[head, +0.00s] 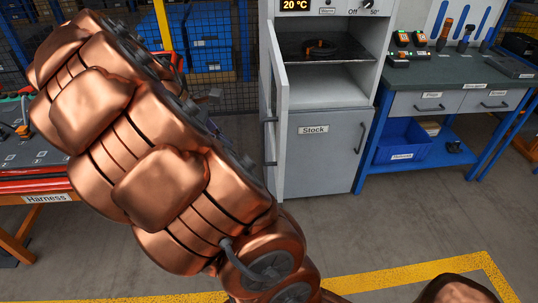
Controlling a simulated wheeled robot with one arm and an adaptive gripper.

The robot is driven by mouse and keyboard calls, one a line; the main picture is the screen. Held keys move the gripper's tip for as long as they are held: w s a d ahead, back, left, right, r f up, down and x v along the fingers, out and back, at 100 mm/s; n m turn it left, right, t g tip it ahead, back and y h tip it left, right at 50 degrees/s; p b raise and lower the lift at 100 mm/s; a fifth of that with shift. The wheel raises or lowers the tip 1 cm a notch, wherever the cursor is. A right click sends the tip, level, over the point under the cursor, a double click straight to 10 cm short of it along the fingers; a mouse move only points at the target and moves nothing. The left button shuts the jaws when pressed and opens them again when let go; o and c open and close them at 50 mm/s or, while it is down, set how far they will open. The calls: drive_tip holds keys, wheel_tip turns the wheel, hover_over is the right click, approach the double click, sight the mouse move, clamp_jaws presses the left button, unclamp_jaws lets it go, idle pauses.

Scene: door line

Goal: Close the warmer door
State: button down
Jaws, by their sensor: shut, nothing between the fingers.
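The warmer (330,85) is the upper compartment of a light grey cabinet right of centre, with a lit "20 °C" display (296,5) above it. Its door (282,120) stands wide open at the cabinet's left side, swung out towards me and seen nearly edge-on. A dark upright handle (268,140) shows near the door's outer edge. My copper arm fills the left and middle of the view, left of the door. My gripper cannot be made out; the arm seems to hide it.
Below the warmer is a shut "Stock" door (325,150). A workbench (460,75) with drawers and a blue bin (402,148) stands at the right. A red and orange "Harness" bench (45,198) stands at the left. The floor before the cabinet (370,225) is clear.

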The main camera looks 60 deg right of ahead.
drive_tip(key=w+d+f+n+g, duration=0.1)
drive_tip(key=w+d+f+n, duration=0.2)
drive_tip(key=d, duration=0.3)
drive_tip(key=s+d+f+p, duration=0.2)
drive_tip(key=s+d+f, duration=0.4)
drive_tip(key=s+f, duration=0.1)
drive_tip(key=shift+s+f+h, duration=0.15)
drive_tip(key=shift+s+h, duration=0.15)
drive_tip(key=shift+s, duration=0.45)
drive_tip(key=shift+d, duration=0.15)
